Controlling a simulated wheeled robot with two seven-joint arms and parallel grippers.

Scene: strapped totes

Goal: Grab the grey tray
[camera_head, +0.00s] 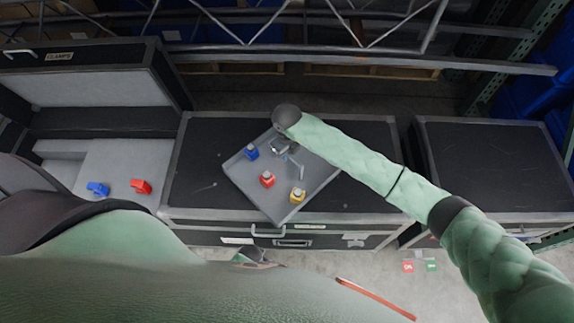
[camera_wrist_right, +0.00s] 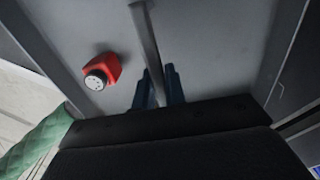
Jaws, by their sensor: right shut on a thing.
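The grey tray (camera_head: 250,184) lies turned at an angle on a black case. It holds a blue item (camera_head: 251,152), a red item (camera_head: 267,179) and a yellow item (camera_head: 297,195). My right gripper (camera_head: 287,154) is over the tray's far middle part. In the right wrist view its dark fingers (camera_wrist_right: 158,88) are shut on the tray's thin grey upright bar (camera_wrist_right: 147,40), with the red item (camera_wrist_right: 102,70) to the left. My left arm crosses the bottom left of the head view. A small dark part at its end, likely my left gripper (camera_head: 253,256), is too unclear to read.
The black case (camera_head: 205,165) has a front handle. An open case at left, labelled CLAMPS (camera_head: 60,57), holds a blue clamp (camera_head: 98,188) and a red clamp (camera_head: 141,186). Another black case (camera_head: 490,165) stands at right across a gap. Metal racking (camera_head: 360,68) runs behind.

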